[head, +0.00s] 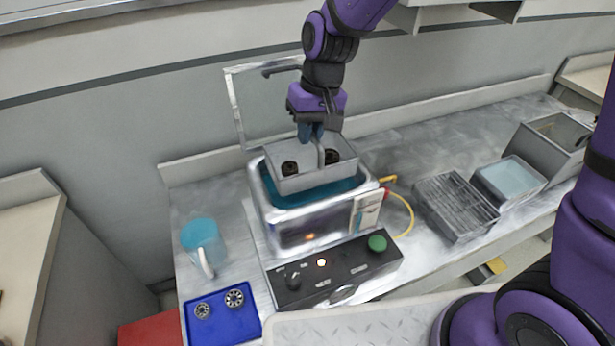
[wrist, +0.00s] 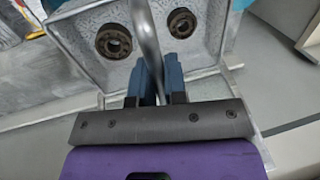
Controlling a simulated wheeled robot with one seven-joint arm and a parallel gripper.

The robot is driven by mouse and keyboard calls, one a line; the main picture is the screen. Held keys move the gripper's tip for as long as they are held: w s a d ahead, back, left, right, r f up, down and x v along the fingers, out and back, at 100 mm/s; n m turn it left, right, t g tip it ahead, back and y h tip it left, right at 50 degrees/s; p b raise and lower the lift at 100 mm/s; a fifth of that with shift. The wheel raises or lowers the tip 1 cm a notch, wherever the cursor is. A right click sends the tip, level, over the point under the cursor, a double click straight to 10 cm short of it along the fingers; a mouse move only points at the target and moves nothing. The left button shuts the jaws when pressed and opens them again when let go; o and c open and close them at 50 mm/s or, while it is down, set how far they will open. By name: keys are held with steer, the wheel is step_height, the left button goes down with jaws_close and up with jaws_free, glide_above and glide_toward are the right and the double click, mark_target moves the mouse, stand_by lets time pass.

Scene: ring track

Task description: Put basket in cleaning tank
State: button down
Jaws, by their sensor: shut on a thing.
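My gripper (head: 311,133) is shut on the handle of the grey basket (head: 300,182). In the wrist view its blue fingers (wrist: 161,85) close around the upright metal handle of the basket (wrist: 85,50). Two dark bearing rings lie in the basket, one at the left (wrist: 114,41) and one at the right (wrist: 182,24). The basket is over the open mouth of the metal cleaning tank (head: 268,215), with blue liquid (head: 345,186) showing below and beside it. I cannot tell whether its bottom touches the liquid. The tank's lid (head: 235,110) stands open behind.
A control box (head: 335,268) with a green button (head: 377,243) is in front of the tank. A jug with blue liquid (head: 203,240) and a blue tray with two bearings (head: 222,316) are at left. A grated tray (head: 455,205), a liquid-filled container (head: 510,180) and a grey bin (head: 535,152) are at right.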

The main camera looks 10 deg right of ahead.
mark_target(312, 166)
step_height(312, 166, down, 12)
steer(key=shift+r, duration=0.1)
stand_by(0.5)
steer(key=c, duration=1.2)
jaws_free()
steer(key=shift+o, duration=0.2)
steer(key=r, duration=0.3)
steer(key=d+r, duration=0.1)
steer(key=r, duration=0.3)
steer(key=d+r, duration=0.1)
steer(key=r, duration=0.3)
steer(key=shift+w+d, duration=0.1)
steer(key=shift+w, duration=0.2)
steer(key=shift+r, duration=0.4)
steer(key=shift+d, duration=0.1)
